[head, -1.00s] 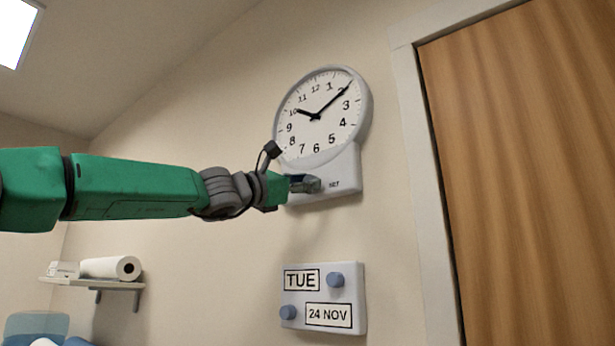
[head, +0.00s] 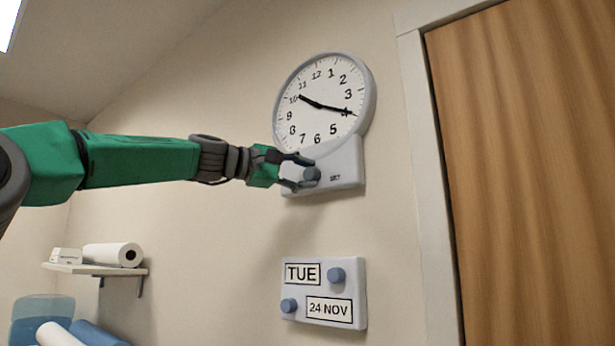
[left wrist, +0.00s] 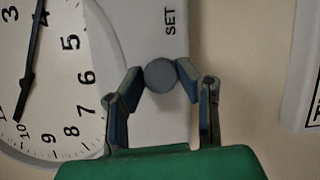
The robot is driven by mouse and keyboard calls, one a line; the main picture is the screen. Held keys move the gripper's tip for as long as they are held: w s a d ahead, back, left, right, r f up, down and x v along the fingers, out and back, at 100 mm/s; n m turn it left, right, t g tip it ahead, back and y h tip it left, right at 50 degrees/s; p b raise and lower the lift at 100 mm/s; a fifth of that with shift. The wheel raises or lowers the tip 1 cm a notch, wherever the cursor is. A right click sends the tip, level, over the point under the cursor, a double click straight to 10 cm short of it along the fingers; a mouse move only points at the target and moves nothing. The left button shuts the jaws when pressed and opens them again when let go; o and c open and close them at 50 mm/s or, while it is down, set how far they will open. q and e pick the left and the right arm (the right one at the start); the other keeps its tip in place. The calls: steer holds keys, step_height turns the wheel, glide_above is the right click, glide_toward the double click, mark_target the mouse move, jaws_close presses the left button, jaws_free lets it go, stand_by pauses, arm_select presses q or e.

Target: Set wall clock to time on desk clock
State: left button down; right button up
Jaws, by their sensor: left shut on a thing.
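The round white wall clock (head: 322,85) hangs beside the door frame. Its short hand points near 10 and its long hand points near 4. Below the dial, its grey base carries a round blue-grey knob (head: 311,174) beside the word SET. My left gripper (head: 304,172) has its fingers closed on this knob from either side. In the left wrist view the knob (left wrist: 160,75) sits between the two fingertips, and part of the dial (left wrist: 45,80) shows at left. No desk clock shows in these frames. My right gripper is not in view.
A date panel (head: 323,291) reading TUE and 24 NOV, with two blue knobs, is on the wall below the clock. A wooden door (head: 535,170) is at right. A shelf (head: 95,269) with a paper roll is at lower left. The wall between is clear.

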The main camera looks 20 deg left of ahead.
arm_select(q)
steer(key=m, duration=0.1)
steer(key=m+g+y, duration=0.1)
steer(key=m, duration=0.1)
steer(key=m+y, duration=0.1)
steer(key=m, duration=0.1)
steer(key=shift+w+d+f, duration=0.1)
steer(key=shift+d+f, duration=0.05)
steer(key=shift+f, duration=0.1)
stand_by(0.3)
steer(key=c, duration=1.2)
jaws_free()
steer(key=shift+r, duration=0.15)
